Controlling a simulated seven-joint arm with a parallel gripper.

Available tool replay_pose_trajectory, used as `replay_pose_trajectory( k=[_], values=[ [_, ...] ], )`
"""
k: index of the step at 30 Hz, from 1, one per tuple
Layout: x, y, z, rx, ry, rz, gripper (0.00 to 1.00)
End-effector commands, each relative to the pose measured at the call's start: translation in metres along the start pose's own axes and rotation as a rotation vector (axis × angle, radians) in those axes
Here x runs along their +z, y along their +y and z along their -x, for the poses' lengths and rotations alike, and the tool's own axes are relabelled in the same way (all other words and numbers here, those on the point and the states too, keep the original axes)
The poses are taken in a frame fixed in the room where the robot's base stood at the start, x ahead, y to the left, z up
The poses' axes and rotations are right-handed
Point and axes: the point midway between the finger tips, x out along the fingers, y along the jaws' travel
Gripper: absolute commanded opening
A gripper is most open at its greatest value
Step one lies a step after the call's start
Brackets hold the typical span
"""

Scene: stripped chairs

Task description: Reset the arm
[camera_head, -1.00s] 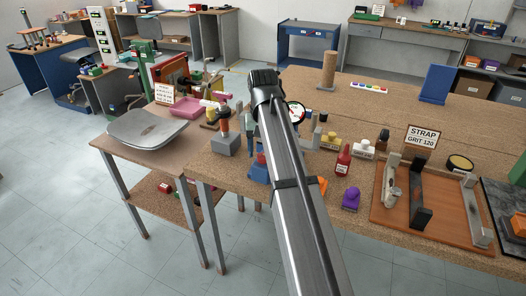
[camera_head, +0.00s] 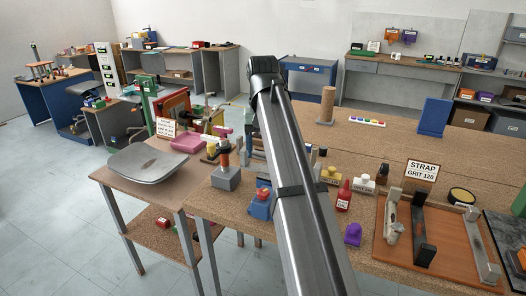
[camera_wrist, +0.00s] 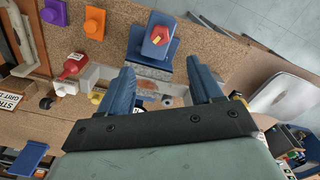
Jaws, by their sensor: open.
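My gripper (camera_wrist: 160,90) shows in the wrist view, with its two blue fingers apart and nothing held between them. It is above the workbench, with a blue block with a red top (camera_wrist: 157,38) beyond the fingertips. In the head view my arm crosses the middle of the picture and hides my fingers. The same blue block (camera_head: 262,204) stands on the bench just left of my arm there.
The bench holds a red bottle (camera_head: 344,196), a purple block (camera_head: 352,234), a wooden tray (camera_head: 445,255) and a sign (camera_head: 421,170). A grey seat shell (camera_head: 148,165) lies on the side table (camera_head: 118,178). Open floor lies at the left.

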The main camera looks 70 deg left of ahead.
Motion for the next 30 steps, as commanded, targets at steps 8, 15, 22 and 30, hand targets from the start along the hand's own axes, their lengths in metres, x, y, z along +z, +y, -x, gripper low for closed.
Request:
replay_pose_trajectory(
  k=[8,15,22,30],
  values=[
    [0.0,0.0,0.0,0.0,0.0,0.0,0.64],
    [0.002,0.003,-0.003,0.001,0.001,0.003,0.64],
    [0.049,0.051,-0.055,0.034,0.007,0.101,0.64],
    [0.145,0.146,-0.154,0.108,-0.006,0.312,0.64]
  ],
)
